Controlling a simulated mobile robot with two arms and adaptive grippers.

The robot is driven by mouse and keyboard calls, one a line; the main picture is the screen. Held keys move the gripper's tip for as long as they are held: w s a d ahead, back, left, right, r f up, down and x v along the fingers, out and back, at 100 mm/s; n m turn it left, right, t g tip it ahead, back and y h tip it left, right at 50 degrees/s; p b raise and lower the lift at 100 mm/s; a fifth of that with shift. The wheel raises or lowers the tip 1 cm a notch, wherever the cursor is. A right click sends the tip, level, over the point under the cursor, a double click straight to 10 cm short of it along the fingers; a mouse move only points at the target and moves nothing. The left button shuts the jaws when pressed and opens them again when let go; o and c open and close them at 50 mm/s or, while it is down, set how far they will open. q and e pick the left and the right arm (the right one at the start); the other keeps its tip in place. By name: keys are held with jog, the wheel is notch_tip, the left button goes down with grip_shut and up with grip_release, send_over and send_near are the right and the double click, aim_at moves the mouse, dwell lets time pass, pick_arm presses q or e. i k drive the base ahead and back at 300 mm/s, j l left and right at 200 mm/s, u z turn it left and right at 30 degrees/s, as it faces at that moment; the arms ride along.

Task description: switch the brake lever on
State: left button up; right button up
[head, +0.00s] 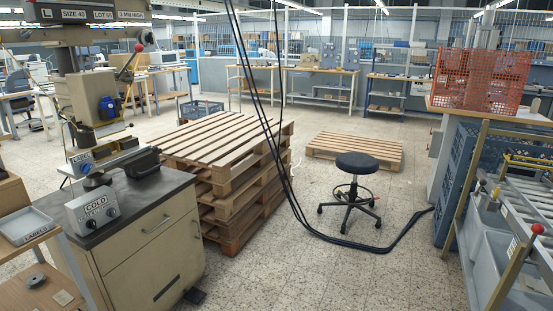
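No part is labelled as a brake lever, so I cannot tell for sure which one it is. A lever with a red ball knob (537,228) rises at the right edge, beside a metal frame with rails; it leans up and to the right. Another lever with a red ball (138,47) sticks out from the stamping press (85,95) at the left. Neither of my grippers shows in the head view.
A grey cabinet (150,240) carries the press and a control box marked COLD (93,209). Stacked pallets (225,150) stand behind it. A black stool (357,163) and hanging black cables (290,185) are mid-floor. An orange crate (480,78) sits at right.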

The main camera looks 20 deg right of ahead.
aim_at(483, 182)
jog(key=i+l+z, duration=0.2)
jog(key=i+z, duration=0.25)
jog(key=i+l+z, duration=0.1)
jog(key=i+z, duration=0.2)
jog(key=z, duration=0.15)
jog(key=i+z, duration=0.6)
jog(key=i, duration=1)
jog(key=i+z, duration=0.1)
jog(key=i, duration=1.05)
jog(key=i+z, duration=0.1)
jog(key=i, duration=0.4)
jog(key=i+j+z, duration=0.15)
jog(key=i, duration=0.35)
jog(key=i+z, duration=0.1)
jog(key=i, duration=0.4)
jog(key=i+j+z, duration=0.15)
jog(key=i, duration=0.3)
jog(key=j, duration=0.1)
